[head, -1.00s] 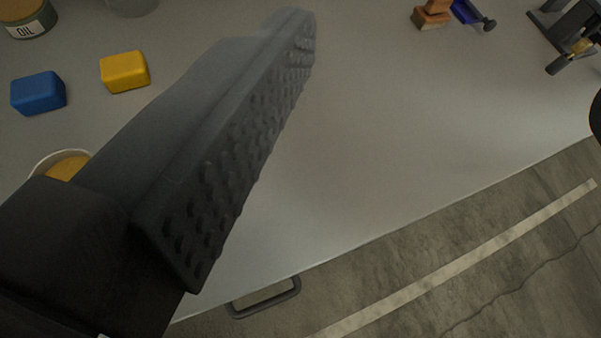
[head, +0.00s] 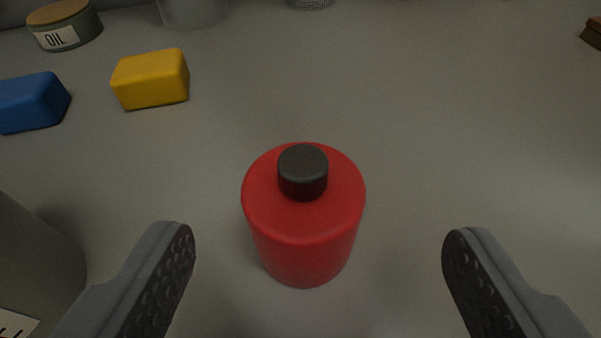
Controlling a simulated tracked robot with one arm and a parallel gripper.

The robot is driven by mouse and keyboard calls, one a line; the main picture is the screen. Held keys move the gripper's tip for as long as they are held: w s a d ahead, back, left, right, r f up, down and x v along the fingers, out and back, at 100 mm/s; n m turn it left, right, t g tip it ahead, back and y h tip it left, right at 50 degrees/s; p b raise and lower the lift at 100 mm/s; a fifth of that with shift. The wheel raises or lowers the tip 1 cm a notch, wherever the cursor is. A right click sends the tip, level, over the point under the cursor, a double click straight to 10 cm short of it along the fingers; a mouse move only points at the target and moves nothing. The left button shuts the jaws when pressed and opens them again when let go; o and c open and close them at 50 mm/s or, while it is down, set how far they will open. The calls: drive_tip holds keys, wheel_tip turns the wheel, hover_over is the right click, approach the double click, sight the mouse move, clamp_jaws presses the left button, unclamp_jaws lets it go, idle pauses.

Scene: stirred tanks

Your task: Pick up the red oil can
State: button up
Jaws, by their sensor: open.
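The red oil can (head: 305,235) stands upright on the grey tabletop in the middle of the head view. It is a short red cylinder with a dark cap on top. My gripper (head: 318,245) is open, with one dark, studded finger to the left of the can and the other to the right. There is clear space between the can and each finger, and neither touches it. The can is fully visible.
A grey container (head: 35,265) with a label stands close to the left finger. A blue block (head: 30,103), a yellow block (head: 150,80) and a green tin labelled OIL (head: 62,28) are at upper left. A grey vessel (head: 193,10) stands at the back. The right side is mostly clear.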

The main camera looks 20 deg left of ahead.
sight(305, 219)
drive_tip(key=shift+s+f+b+x, duration=0.15)
drive_tip(key=shift+b+x, duration=0.35)
drive_tip(key=shift+x, duration=1.05)
drive_tip(key=shift+s+f+b+x, duration=0.15)
drive_tip(key=shift+b+x, duration=0.35)
drive_tip(key=shift+x, duration=1.05)
drive_tip(key=shift+a+r, duration=0.1)
drive_tip(key=shift+a, duration=0.05)
drive_tip(key=c, duration=1.1)
